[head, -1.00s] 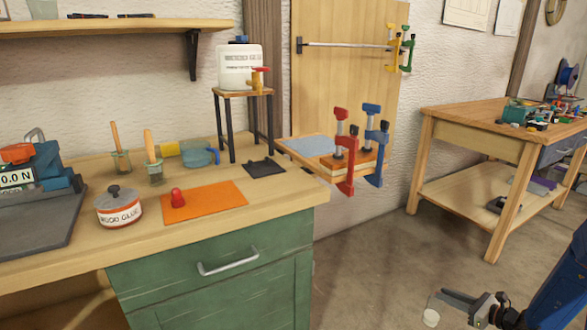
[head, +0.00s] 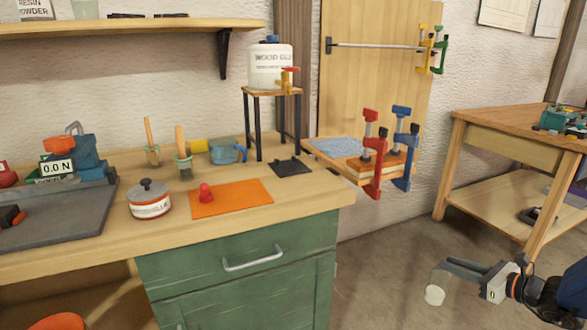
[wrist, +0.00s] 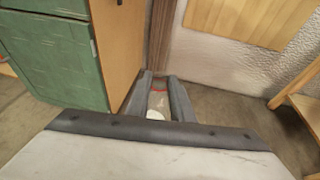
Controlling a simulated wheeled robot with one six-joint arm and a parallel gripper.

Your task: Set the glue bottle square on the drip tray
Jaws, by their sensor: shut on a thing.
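My gripper (head: 442,277) is low at the right in the head view, over the floor and away from the counter. It is shut on a small pale bottle, the glue bottle (head: 434,296), whose end shows below the fingers. In the wrist view the glue bottle (wrist: 155,114) shows as a whitish round shape between the fingers (wrist: 159,100), with a bit of red beyond it; its tilt is hard to tell. The drip tray (head: 290,167) appears to be the flat dark plate on the counter, beside the stand and below the jug's tap. Nothing stands on it.
The wood glue jug (head: 270,67) stands on a small stand (head: 260,92). Right of the tray, clamps (head: 374,155) hold laths past the counter (head: 330,195) edge. An orange mat (head: 232,198) with a red piece and a glue tin (head: 150,200) lie left. A bench (head: 510,130) stands right.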

